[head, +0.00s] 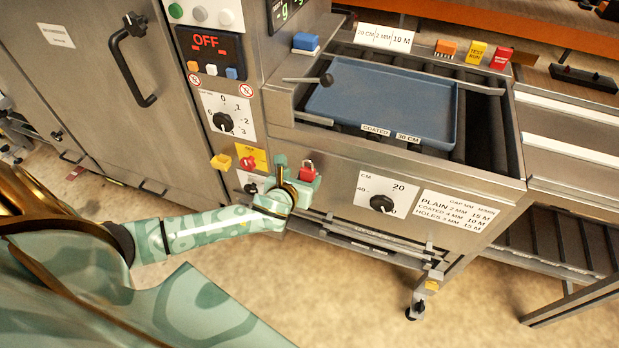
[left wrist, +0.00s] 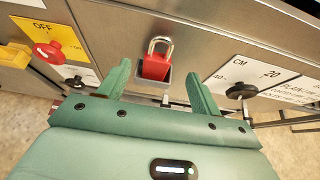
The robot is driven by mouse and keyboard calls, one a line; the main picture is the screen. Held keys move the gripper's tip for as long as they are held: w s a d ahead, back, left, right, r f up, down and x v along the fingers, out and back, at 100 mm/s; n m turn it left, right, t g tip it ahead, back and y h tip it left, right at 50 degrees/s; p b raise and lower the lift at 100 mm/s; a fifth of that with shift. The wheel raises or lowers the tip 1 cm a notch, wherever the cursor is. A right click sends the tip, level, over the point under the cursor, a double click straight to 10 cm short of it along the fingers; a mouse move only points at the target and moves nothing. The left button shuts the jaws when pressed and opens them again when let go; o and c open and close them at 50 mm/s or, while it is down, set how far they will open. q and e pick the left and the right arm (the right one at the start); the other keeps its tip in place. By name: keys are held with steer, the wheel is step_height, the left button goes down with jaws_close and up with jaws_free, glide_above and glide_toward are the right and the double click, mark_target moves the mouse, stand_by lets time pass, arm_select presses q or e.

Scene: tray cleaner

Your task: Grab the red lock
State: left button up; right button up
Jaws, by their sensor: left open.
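The red lock (head: 307,171) is a small padlock with a metal shackle on the front of the machine, right of the yellow and red switch. In the left wrist view the red lock (left wrist: 156,64) sits upright in a small grey holder (left wrist: 164,82) on the steel panel. My left gripper (head: 294,172) is at the machine front, close to the lock. In the left wrist view the fingers of my left gripper (left wrist: 158,78) are open, one on each side of the lock, with gaps on both sides. My right gripper is not in view.
A red knob on a yellow plate (head: 247,160) is left of the lock. A black CM dial (head: 381,203) is to its right. A blue tray (head: 385,105) lies on the machine top. The floor (head: 300,300) in front is clear.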

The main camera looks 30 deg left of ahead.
mark_target(308, 170)
arm_select(q)
steer(key=shift+x, duration=0.95)
steer(key=b+x, duration=0.3)
steer(key=x, duration=0.1)
steer(key=shift+w+a+f, duration=0.2)
steer(key=shift+w+f, duration=0.05)
steer(key=shift+f, duration=0.05)
steer(key=shift+w, duration=0.25)
steer(key=shift+r, duration=0.1)
steer(key=c, duration=1.1)
